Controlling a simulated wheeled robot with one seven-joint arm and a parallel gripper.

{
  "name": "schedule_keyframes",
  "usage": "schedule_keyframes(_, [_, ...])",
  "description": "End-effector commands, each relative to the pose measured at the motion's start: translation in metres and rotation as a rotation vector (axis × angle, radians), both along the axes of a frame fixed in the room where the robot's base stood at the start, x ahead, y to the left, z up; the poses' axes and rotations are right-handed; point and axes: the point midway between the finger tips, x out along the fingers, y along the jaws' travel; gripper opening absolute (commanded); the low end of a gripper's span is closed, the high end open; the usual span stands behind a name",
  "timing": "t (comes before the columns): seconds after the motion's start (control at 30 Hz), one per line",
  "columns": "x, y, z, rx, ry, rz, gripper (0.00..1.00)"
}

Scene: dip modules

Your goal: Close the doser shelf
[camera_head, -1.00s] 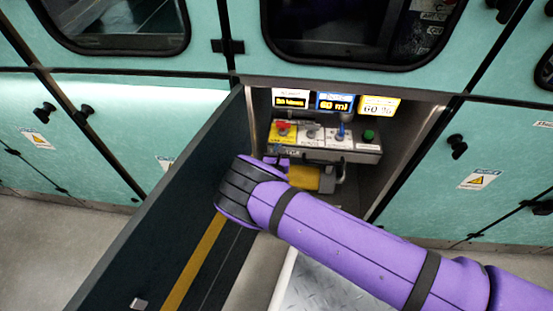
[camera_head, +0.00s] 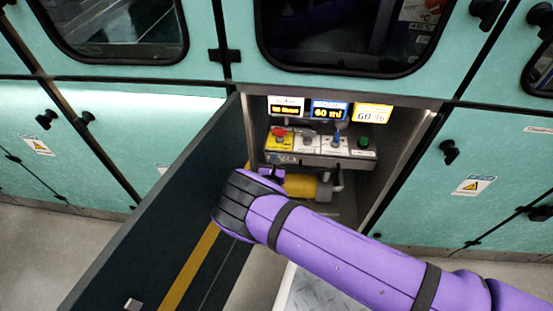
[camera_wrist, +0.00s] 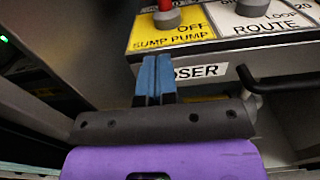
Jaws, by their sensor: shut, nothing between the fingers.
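The doser shelf (camera_head: 318,147) is a cabinet compartment with a control box inside; its dark door or drawer side (camera_head: 165,205) stands swung out to the left. The control box (camera_head: 330,160) carries a red knob, a blue lever and a green button. In the head view my purple arm hides most of the gripper, which is inside the opening near the yellow cylinder (camera_head: 300,186).
A black bar handle (camera_wrist: 285,80) sits at the box front's right in the wrist view. Three lit displays (camera_head: 330,111) hang above the box. Closed teal cabinets with black knobs (camera_head: 449,150) flank the opening. Floor is free at the lower left (camera_head: 40,240).

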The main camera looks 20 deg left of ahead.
Motion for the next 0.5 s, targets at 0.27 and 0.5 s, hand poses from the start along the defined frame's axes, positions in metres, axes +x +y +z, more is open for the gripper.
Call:
schedule_keyframes(0.27, [-0.05,-0.008,-0.002,-0.005,0.003,-0.001,0.0])
schedule_keyframes(0.5, [-0.089,-0.018,-0.002,-0.004,0.003,-0.002,0.0])
